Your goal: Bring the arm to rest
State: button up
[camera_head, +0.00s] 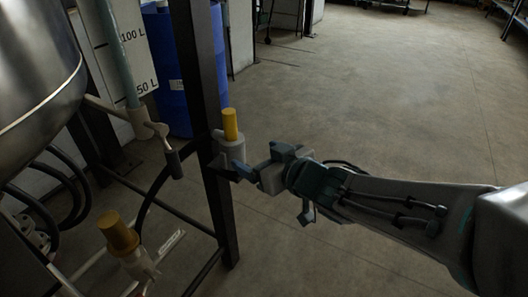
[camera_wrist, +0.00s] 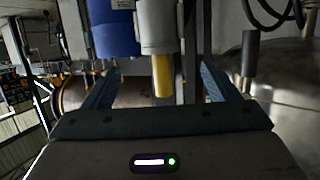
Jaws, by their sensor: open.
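My gripper (camera_head: 238,170) is at the end of my arm, which reaches in from the right in the head view. It is beside a grey valve body with a yellow cylindrical handle (camera_head: 230,124) on top, near a dark upright post. In the wrist view, the two dark fingers of my gripper (camera_wrist: 159,68) are spread apart. The yellow handle (camera_wrist: 162,76) shows between them in the picture. Nothing is seen clamped. Whether a finger touches the valve body cannot be told.
A dark frame post (camera_head: 207,110) stands right behind the valve. A steel vessel (camera_head: 35,60), a blue drum (camera_head: 182,65) and a second yellow-handled valve (camera_head: 118,233) are at the left. Open concrete floor (camera_head: 400,90) lies to the right and behind.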

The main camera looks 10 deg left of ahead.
dwell(0.5)
jog(key=w+d+r+m+h+p, duration=0.2)
jog(key=d+r+m+h+p, duration=0.4)
jog(key=d+r+h+p, duration=0.65)
jog(key=s+d+r+m+g+y+p, duration=0.2)
jog(key=s+d+r+g+p, duration=0.5)
jog(key=p, duration=1.2)
jog(key=s+d+r+m, duration=0.1)
jog(key=s+d+r, duration=0.1)
jog(key=s+r, duration=0.2)
jog(key=shift+s+r, duration=0.15)
jog(key=shift+s, duration=0.85)
